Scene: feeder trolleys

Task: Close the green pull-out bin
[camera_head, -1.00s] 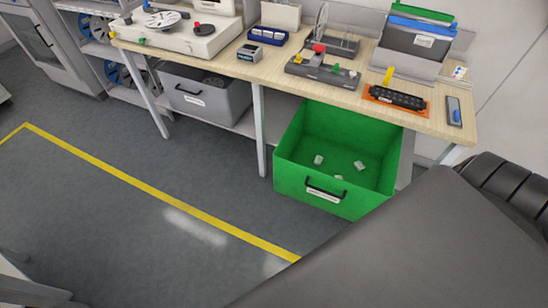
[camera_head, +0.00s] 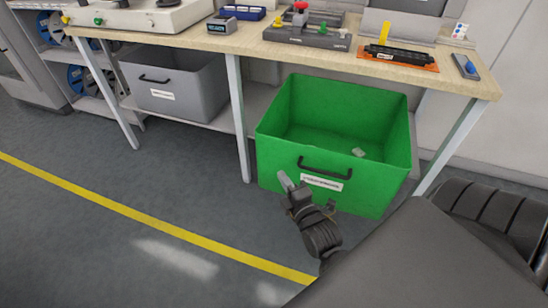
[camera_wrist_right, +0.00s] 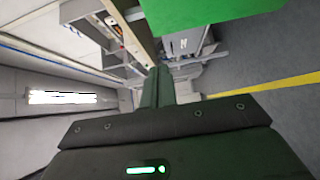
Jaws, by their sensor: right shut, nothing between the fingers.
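The green pull-out bin (camera_head: 335,172) stands pulled out from under the bench, its open top showing a small pale item inside. Its front has a black handle (camera_head: 325,168) and a white label. My right gripper (camera_head: 286,182) is shut and empty, in front of the bin's front face, left of the label and just below the handle's left end. I cannot tell whether it touches the bin. In the right wrist view its fingers (camera_wrist_right: 158,84) point away below the green bin (camera_wrist_right: 215,12). My left gripper is in neither view.
The wooden bench (camera_head: 220,48) carries tools and trays above the bin. A bench leg (camera_head: 238,115) stands left of the bin, another at its right. A grey bin (camera_head: 172,92) sits on the lower shelf. The floor in front is open, with a yellow line (camera_head: 150,220).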

